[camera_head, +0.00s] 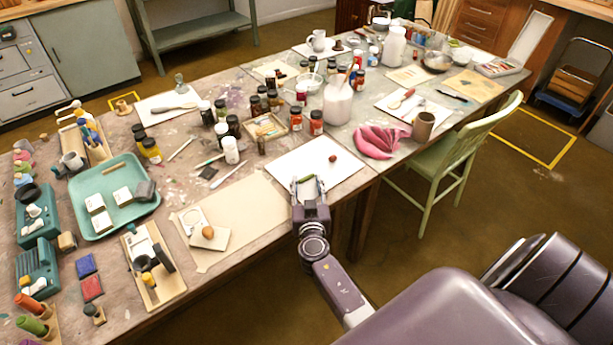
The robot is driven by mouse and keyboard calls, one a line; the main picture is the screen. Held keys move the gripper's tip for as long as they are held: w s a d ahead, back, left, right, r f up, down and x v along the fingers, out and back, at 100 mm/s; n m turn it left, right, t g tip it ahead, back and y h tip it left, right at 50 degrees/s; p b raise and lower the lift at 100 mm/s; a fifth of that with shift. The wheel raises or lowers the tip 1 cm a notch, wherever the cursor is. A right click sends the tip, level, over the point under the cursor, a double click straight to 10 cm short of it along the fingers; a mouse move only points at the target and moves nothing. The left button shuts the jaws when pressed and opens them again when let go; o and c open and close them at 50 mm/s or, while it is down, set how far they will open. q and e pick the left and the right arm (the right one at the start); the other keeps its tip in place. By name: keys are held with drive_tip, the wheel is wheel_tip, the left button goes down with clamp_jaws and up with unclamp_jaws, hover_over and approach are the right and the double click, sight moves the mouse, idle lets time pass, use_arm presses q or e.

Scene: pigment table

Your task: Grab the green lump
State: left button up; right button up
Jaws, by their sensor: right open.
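The green lump (307,179) is a small dark green piece at the near left part of a white sheet (325,155) on the table. My right gripper (308,182) reaches in from the table's near edge. Its two fingers are open, and the lump shows between the fingertips. I cannot tell whether either finger touches it. My left gripper is not in view.
A reddish-brown lump (332,159) lies on the same sheet. A beige sheet (245,215) is to the left. Paint jars, including a red one (316,122), and a white jug (338,104) stand behind. A green chair (460,150) is at right.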

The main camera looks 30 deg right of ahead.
drive_tip(key=shift+w+d+f, duration=0.15)
drive_tip(key=shift+f, duration=0.05)
drive_tip(key=shift+c, duration=0.3)
drive_tip(key=shift+f, duration=0.15)
drive_tip(key=c, duration=0.8)
